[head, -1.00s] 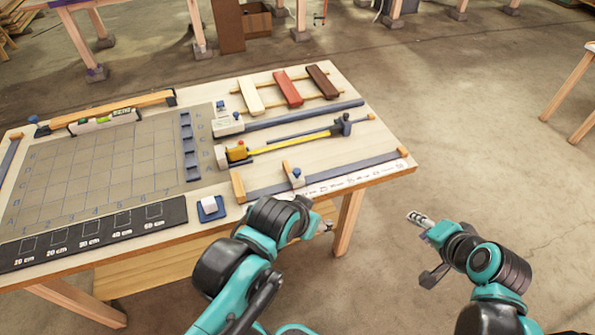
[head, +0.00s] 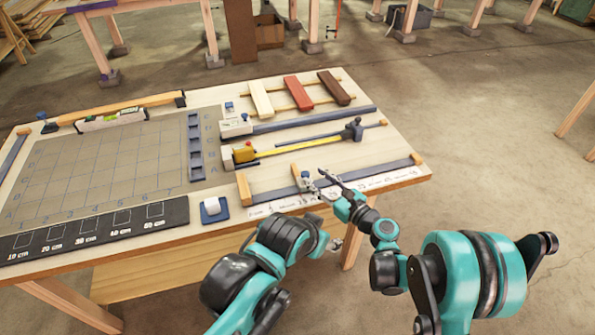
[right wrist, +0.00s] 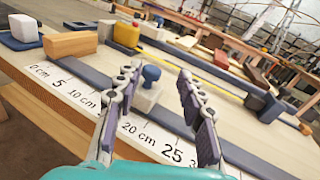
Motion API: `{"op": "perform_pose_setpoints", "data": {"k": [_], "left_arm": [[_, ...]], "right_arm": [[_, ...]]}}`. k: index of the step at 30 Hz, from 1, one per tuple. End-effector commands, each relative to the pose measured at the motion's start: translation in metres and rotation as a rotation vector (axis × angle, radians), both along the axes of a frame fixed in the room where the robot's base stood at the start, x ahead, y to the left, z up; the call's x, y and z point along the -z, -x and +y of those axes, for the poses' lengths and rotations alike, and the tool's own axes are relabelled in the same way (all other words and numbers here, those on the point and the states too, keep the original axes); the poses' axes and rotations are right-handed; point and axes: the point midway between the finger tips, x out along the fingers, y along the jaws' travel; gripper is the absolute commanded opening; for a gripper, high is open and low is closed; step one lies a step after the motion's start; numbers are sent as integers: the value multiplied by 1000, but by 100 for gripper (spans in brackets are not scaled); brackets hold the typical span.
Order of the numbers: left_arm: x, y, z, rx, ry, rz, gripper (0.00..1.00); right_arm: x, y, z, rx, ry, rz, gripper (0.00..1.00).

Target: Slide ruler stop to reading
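The ruler stop (head: 305,180) is a pale block with a blue knob on the dark rail (head: 350,176). It also shows in the right wrist view (right wrist: 147,92), near the 15 cm region, where my finger hides part of the scale. The printed ruler strip (right wrist: 150,132) shows 0 to 25 cm and beyond. My right gripper (head: 316,180) is open and empty beside the stop. In the wrist view the knob appears between its fingertips (right wrist: 160,75), closer to the left finger; contact cannot be told. My left gripper (head: 336,243) is low at the table's front edge, its fingers unclear.
Wooden end blocks (head: 243,188) close the rail. Behind it lie a yellow measuring bar (head: 300,144) and coloured wooden slats (head: 298,93). A gridded board (head: 100,165) fills the left side. A white cube on a blue tray (head: 222,216) sits left of the ruler strip.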

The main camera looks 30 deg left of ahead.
Motion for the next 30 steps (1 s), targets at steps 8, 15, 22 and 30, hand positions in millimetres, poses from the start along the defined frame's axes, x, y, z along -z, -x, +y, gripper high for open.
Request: {"op": "perform_pose_setpoints", "data": {"k": [8,15,22,30], "left_arm": [[6,0,0,0,0,0,58],[17,0,0,0,0,0,58],[24,0,0,0,0,0,58],[23,0,0,0,0,0,58]], "right_arm": [[14,2,21,-13,-78,95,39],[15,-10,58,-12,-76,91,39],[14,-19,82,-10,-75,90,39],[12,-20,86,-10,-75,90,39]]}}
